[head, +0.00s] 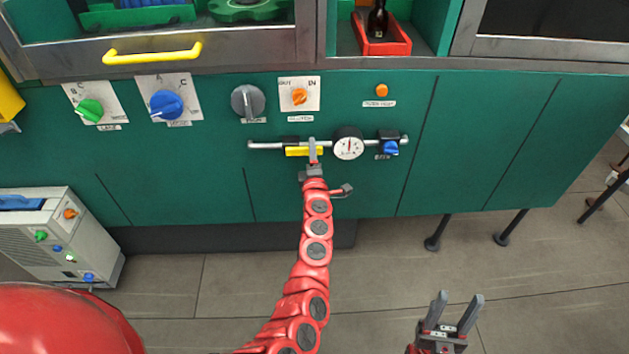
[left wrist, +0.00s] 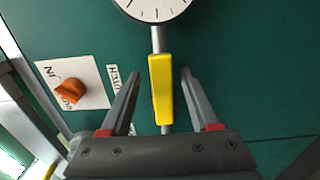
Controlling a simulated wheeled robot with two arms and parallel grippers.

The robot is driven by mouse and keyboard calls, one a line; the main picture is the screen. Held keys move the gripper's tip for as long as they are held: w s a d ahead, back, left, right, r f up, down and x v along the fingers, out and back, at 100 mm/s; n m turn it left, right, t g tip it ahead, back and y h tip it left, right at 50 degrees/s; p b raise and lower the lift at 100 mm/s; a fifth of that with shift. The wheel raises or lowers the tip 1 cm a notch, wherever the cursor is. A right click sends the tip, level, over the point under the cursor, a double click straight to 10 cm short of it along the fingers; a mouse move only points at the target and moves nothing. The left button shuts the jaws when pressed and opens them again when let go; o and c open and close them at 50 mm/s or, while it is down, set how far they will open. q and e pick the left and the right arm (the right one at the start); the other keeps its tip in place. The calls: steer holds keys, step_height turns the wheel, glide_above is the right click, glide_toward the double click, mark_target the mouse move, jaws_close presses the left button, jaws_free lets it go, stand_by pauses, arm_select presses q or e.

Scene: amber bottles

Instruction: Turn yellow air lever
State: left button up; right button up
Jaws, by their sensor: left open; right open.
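The yellow air lever (head: 298,151) lies along the grey pipe on the green panel, left of the round gauge (head: 348,144). In the left wrist view the yellow lever (left wrist: 161,88) stands between the two fingers, which are apart from it on both sides. My left gripper (head: 313,150) is at the lever and open; it also shows in the left wrist view (left wrist: 158,85). In the head view its fingers partly cover the lever's right part. My right gripper (head: 456,312) is open and empty above the floor, far from the panel.
An orange knob (head: 299,96) and a grey knob (head: 247,101) sit above the pipe. A blue lever (head: 390,148) is at the pipe's right end. Blue (head: 166,104) and green (head: 90,110) knobs are further left. A grey machine (head: 62,235) stands at left.

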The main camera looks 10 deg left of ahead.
arm_select(q)
steer(key=v, duration=1.6)
